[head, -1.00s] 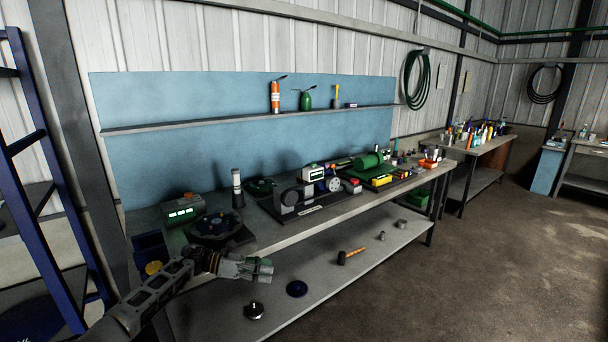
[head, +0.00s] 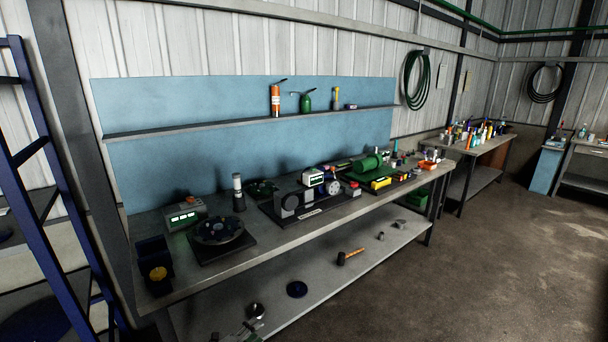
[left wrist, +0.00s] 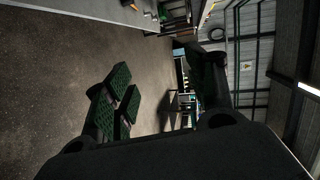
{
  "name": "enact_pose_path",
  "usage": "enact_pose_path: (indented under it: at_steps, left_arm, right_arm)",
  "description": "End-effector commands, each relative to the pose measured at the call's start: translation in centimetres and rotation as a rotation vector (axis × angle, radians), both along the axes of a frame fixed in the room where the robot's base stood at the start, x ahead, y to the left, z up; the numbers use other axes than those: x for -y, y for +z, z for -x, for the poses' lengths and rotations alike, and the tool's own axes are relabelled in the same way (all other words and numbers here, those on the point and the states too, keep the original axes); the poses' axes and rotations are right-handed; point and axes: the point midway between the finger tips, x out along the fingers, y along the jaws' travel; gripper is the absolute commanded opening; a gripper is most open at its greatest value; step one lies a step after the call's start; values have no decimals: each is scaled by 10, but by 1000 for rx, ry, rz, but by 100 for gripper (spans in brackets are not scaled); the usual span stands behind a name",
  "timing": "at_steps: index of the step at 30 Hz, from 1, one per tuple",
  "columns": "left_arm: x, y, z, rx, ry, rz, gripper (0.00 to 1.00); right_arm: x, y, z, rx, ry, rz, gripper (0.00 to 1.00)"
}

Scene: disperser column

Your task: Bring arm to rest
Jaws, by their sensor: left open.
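My left gripper (head: 240,332) shows only in part at the bottom edge of the head view, low in front of the bench's lower shelf. It is open and holds nothing. In the left wrist view its fingers with green pads (left wrist: 162,85) stand apart, with floor and wall behind them. The rest of my left arm is out of the head view. My right gripper is in neither current view.
The workbench (head: 290,238) carries a round black turntable (head: 218,229), a dark blue box (head: 154,265) and machine parts. Its lower shelf (head: 325,278) holds a mallet (head: 350,256) and a blue disc (head: 297,289). A blue rack (head: 38,150) stands left. Floor (head: 480,260) is clear at right.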

Motion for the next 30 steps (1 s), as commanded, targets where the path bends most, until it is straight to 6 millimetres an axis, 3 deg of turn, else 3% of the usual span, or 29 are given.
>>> enact_pose_path:
  at_steps: [7,15,23,30]
  left_arm:
    - [-28,-83,63,-297,257,147,56]
    - [-55,-161,148,-578,521,275,56]
    - [-73,-221,243,-814,763,372,56]
    - [-84,-263,339,-1012,984,443,56]
  right_arm:
    - [-4,13,15,-16,0,-5,40]
    - [-10,24,12,-15,-1,-11,40]
    - [-14,33,7,-8,-2,-15,40]
    - [-20,41,8,-9,-3,-21,40]
